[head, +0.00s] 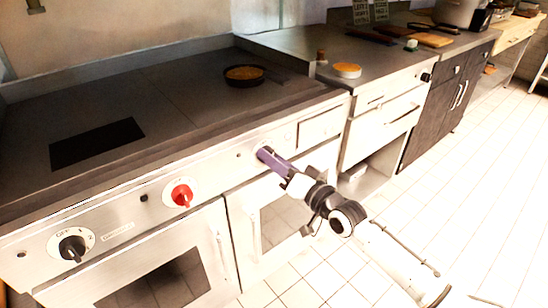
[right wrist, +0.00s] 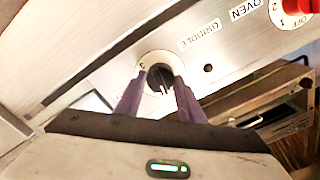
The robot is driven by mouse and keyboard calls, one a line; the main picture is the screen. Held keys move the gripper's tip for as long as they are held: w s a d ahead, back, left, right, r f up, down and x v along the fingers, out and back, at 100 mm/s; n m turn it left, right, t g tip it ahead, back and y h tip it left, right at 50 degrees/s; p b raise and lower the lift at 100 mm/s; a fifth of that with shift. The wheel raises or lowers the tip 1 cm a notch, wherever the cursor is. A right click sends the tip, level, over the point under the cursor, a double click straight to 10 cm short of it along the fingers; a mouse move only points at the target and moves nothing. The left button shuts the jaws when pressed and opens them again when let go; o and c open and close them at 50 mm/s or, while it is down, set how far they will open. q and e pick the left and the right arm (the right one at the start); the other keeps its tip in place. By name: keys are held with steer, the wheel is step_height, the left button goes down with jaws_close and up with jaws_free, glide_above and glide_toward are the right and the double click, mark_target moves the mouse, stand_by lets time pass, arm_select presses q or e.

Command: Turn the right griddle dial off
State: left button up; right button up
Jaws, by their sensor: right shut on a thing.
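The right griddle dial (right wrist: 160,77) is a dark round knob on the steel front panel, next to the printed word GRIDDLE in the right wrist view. My right gripper (right wrist: 157,92) has its two purple fingers on either side of this knob and is shut on it. Pale marks show on the knob, but its setting cannot be read. In the head view my right gripper (head: 264,153) reaches the right part of the front panel and hides the dial. My left gripper is not in view.
A red oven dial (head: 181,195) and a black dial (head: 72,248) sit further left on the panel. A dark pan (head: 244,76) rests on the cooktop. A round orange-topped item (head: 347,70) stands on the counter. Oven doors lie below; the tiled floor is clear.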

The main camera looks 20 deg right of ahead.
steer(key=shift+n, duration=0.9)
steer(key=o, duration=1)
steer(key=shift+o, duration=0.2)
steer(key=shift+p, duration=0.3)
steer(key=p+v, duration=0.1)
steer(key=v, duration=0.9)
steer(key=shift+s, duration=0.2)
